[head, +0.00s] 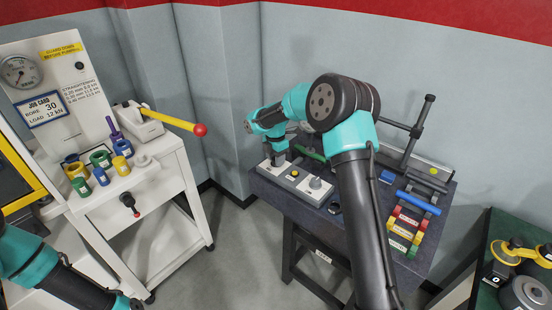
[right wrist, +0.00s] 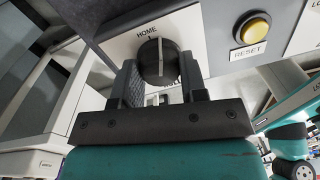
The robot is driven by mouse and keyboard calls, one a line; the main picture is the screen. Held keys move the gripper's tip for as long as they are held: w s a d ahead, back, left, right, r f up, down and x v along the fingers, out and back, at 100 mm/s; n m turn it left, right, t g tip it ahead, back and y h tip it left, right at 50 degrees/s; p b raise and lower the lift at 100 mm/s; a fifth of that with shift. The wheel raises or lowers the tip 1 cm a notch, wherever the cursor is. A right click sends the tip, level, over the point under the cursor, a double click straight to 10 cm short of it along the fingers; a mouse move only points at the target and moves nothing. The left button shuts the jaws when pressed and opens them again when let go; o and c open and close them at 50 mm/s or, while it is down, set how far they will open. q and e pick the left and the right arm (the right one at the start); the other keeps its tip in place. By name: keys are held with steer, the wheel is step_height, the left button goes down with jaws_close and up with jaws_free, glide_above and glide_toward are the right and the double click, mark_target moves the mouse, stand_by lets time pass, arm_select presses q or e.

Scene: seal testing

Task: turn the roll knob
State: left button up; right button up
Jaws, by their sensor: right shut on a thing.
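The dark round knob (right wrist: 157,58) sits on a light panel (right wrist: 122,47) in the right wrist view. The word HOME is printed at its upper left; a second label below is mostly hidden. A pale line runs roughly upright on the knob's face. My right gripper (right wrist: 161,78) is shut on the knob, one finger on each side. In the head view my right gripper (head: 278,159) reaches down to the left end of the control box (head: 304,191) and hides the knob. My left arm shows at the lower left, but its fingers are out of the picture.
A yellow RESET button (right wrist: 253,29) is right of the knob; another knob (head: 316,183) is at the box's right end. A dark stand (head: 402,140) and coloured blocks (head: 404,228) are on the dark table. A white cart (head: 112,200) stands left.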

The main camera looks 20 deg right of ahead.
steer(key=m, duration=0.4)
steer(key=shift+m, duration=0.4)
steer(key=m, duration=0.3)
steer(key=shift+m, duration=0.3)
steer(key=m, duration=0.4)
steer(key=shift+y, duration=0.3)
steer(key=m, duration=0.8)
steer(key=shift+d+m+t, duration=0.1)
steer(key=shift+m+t, duration=0.2)
steer(key=m, duration=0.3)
steer(key=shift+m, duration=0.4)
steer(key=m, duration=0.4)
steer(key=shift+m+t, duration=0.3)
steer(key=shift+m, duration=1.9)
